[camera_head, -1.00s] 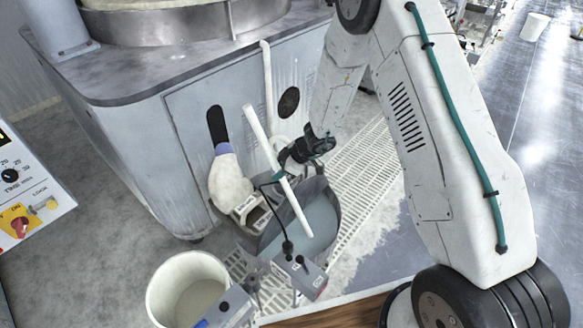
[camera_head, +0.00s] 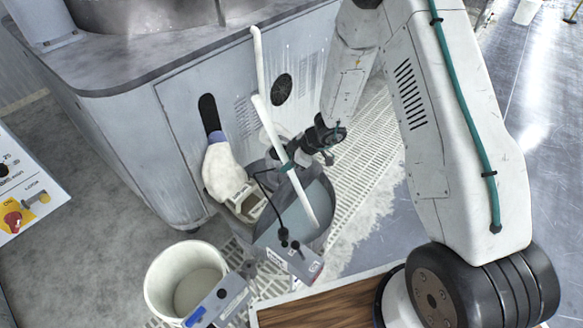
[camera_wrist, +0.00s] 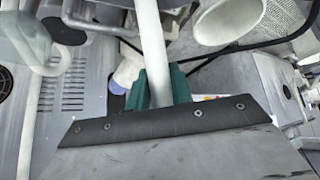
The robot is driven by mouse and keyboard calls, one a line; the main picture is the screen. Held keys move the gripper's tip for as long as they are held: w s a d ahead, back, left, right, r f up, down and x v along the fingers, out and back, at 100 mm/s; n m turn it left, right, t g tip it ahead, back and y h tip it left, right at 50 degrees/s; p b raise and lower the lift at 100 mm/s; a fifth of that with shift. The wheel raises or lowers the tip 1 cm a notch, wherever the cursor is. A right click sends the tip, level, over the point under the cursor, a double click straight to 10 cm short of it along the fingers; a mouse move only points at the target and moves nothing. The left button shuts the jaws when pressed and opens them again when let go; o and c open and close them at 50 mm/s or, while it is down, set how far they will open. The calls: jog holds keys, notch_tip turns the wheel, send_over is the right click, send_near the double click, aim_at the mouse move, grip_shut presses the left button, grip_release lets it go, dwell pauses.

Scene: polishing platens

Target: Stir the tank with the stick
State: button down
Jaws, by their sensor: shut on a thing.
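The tank is a dark-rimmed container standing on the floor grating beside the machine. My gripper (camera_head: 290,166) is shut on the stick around its middle, above the tank's rim. In the wrist view the stick (camera_wrist: 151,45) runs between the green fingers (camera_wrist: 158,90).
A white bucket (camera_head: 160,277) stands at the lower left of the tank. Grey boxes (camera_head: 290,262) with cables sit at the tank's front rim. The machine cabinet (camera_head: 140,130) with a white-wrapped spout (camera_head: 221,170) is close on the left. Floor grating (camera_head: 365,150) lies to the right.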

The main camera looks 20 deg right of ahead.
jog(key=shift+w+a, duration=0.35)
jog(key=shift+w, duration=0.05)
jog(key=shift+r, duration=0.25)
notch_tip(320, 180, up, 16)
jog(key=shift+r, duration=0.25)
dwell(0.5)
jog(key=shift+s, duration=0.1)
dwell(1.0)
